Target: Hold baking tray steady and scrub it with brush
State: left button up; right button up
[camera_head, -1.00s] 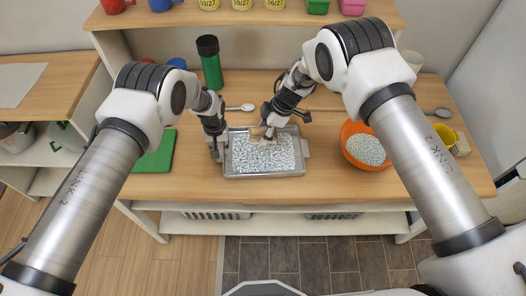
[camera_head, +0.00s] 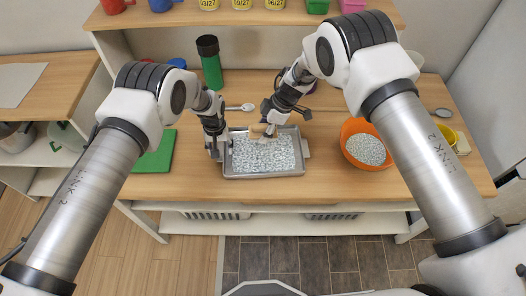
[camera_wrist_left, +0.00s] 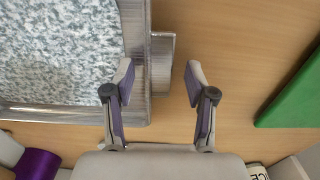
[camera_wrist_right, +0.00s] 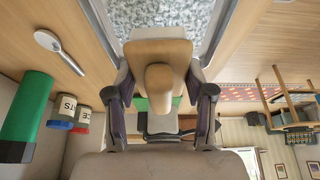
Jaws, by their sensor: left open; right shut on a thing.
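The silver baking tray (camera_head: 263,176) lies on the wooden worktop, its inside covered in a speckled grey-white pattern. My left gripper (camera_head: 217,149) is open at the tray's left end. In the left wrist view its fingers (camera_wrist_left: 160,82) stand apart on either side of the tray's end handle (camera_wrist_left: 163,62), with a gap to the finger on the right. The brush (camera_wrist_right: 158,55) fills the jaws in the right wrist view. Whether its bristles touch the tray is hidden.
An orange bowl (camera_head: 345,133) with speckled contents stands right of the tray. A green board (camera_head: 155,155) lies to the left. A green bottle with a black cap (camera_head: 211,66) and a spoon (camera_head: 243,107) are behind. The worktop in front of the tray is clear.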

pick_arm(q)
notch_tip(320, 180, up, 12)
dwell(0.3)
jog(key=shift+f, duration=0.1)
